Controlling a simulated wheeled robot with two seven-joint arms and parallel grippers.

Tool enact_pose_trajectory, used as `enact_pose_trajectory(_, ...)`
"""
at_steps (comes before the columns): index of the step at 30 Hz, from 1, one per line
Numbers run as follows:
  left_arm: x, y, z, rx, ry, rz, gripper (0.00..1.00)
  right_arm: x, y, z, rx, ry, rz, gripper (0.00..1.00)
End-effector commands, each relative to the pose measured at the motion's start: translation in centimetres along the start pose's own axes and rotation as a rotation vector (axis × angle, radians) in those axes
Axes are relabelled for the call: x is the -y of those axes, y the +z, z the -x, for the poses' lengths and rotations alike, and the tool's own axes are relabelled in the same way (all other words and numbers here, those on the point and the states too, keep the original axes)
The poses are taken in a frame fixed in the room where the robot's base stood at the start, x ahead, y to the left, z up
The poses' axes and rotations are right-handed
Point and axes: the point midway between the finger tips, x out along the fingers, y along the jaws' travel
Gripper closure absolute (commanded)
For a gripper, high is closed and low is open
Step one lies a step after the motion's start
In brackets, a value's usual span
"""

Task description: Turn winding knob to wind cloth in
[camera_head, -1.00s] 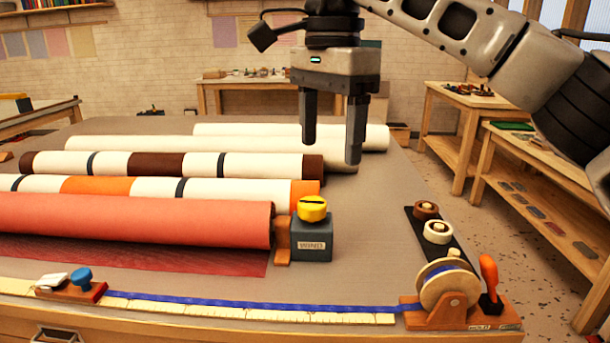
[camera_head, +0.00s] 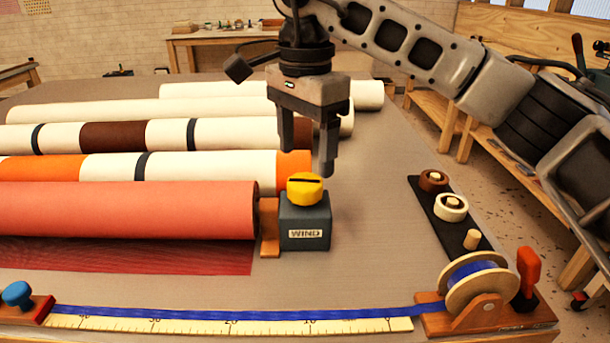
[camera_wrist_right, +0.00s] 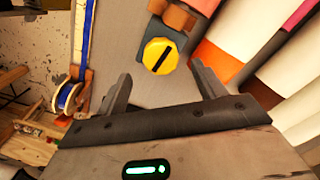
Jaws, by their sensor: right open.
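The yellow winding knob (camera_head: 305,189) with a dark slot sits on top of the grey WIND box (camera_head: 305,222), at the right end of the red cloth roll (camera_head: 130,211). A strip of red cloth (camera_head: 140,256) lies on the table in front of the roll. My right gripper (camera_head: 306,160) is open and empty, pointing down just above the knob. In the right wrist view the knob (camera_wrist_right: 160,56) shows beyond and between the two open fingers (camera_wrist_right: 160,90), apart from them. My left gripper is not in view.
A blue ribbon (camera_head: 230,311) runs along a ruler at the front edge to a wooden spool (camera_head: 477,283) with an orange-red handle (camera_head: 528,270). A dark strip with small rolls (camera_head: 450,207) lies at right. More rolls lie behind the red one.

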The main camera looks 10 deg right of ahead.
Motion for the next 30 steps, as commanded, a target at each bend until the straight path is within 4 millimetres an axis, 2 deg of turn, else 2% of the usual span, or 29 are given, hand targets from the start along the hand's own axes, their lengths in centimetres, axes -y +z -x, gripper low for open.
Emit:
enact_pose_trajectory(3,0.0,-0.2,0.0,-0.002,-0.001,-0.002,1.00,-0.1,0.0,-2.3,0.000,0.003,0.000,0.31)
enact_pose_trajectory(9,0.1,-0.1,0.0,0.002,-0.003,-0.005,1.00,0.0,0.0,-4.3,0.000,0.000,0.000,0.31)
enact_pose_trajectory(20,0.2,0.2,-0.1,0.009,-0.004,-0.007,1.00,0.0,0.0,-4.8,0.000,0.000,0.000,0.31)
enact_pose_trajectory(25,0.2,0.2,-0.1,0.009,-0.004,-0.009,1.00,0.0,0.0,-4.8,0.000,0.000,0.000,0.75)
enact_pose_trajectory(30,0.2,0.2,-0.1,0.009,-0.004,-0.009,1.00,0.0,0.0,-4.8,0.000,0.000,-0.002,0.75)
